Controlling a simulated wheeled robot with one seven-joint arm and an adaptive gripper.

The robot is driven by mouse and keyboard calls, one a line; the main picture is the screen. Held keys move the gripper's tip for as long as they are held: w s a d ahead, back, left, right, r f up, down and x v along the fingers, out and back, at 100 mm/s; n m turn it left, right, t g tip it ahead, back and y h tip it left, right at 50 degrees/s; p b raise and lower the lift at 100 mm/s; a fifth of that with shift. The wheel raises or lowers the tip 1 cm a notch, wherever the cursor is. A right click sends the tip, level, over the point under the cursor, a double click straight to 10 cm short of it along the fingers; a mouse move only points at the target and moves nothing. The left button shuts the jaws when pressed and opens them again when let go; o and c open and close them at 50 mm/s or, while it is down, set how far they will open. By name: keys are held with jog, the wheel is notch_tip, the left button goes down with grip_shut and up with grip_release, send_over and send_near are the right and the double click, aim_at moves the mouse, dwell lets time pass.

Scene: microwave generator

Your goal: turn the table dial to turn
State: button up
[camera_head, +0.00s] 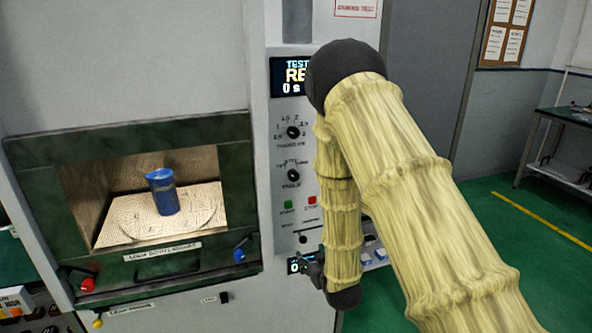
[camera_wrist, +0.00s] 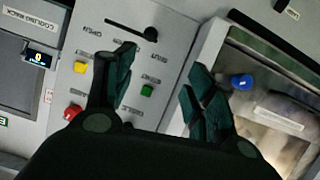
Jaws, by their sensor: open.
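The control panel right of the microwave chamber carries two black dials in the head view, an upper dial (camera_head: 293,132) and a lower dial (camera_head: 293,175). Their lettering is too small to read, so I cannot tell which is the table dial. My gripper (camera_head: 311,268) is low in front of the panel, partly hidden by my arm, and below both dials. In the wrist view my gripper (camera_wrist: 163,60) is open, with two dark green fingers apart and nothing between them. A black knob on a slot (camera_wrist: 150,33) and a green button (camera_wrist: 147,90) lie beyond the fingers.
The chamber is open, with a blue beaker (camera_head: 163,192) on its turntable (camera_head: 122,226). A red knob (camera_head: 88,285) and a blue knob (camera_head: 239,255) sit below the opening. In the wrist view, yellow (camera_wrist: 80,67) and red (camera_wrist: 73,112) buttons are left of the fingers.

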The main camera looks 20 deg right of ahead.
aim_at(295, 177)
jog(key=w+r+n+t+p, duration=0.15)
jog(key=w+r, duration=0.25)
jog(key=r, duration=0.5)
jog(key=w+r+m+t, duration=0.1)
jog(key=w+r+t, duration=0.25)
jog(key=r, duration=0.55)
jog(key=shift+n+g+y, duration=0.25)
jog(key=shift+g+y, duration=0.05)
jog(key=shift+g, duration=0.1)
jog(key=w+p, duration=0.4)
jog(key=w, duration=0.7)
jog(key=c, duration=1.1)
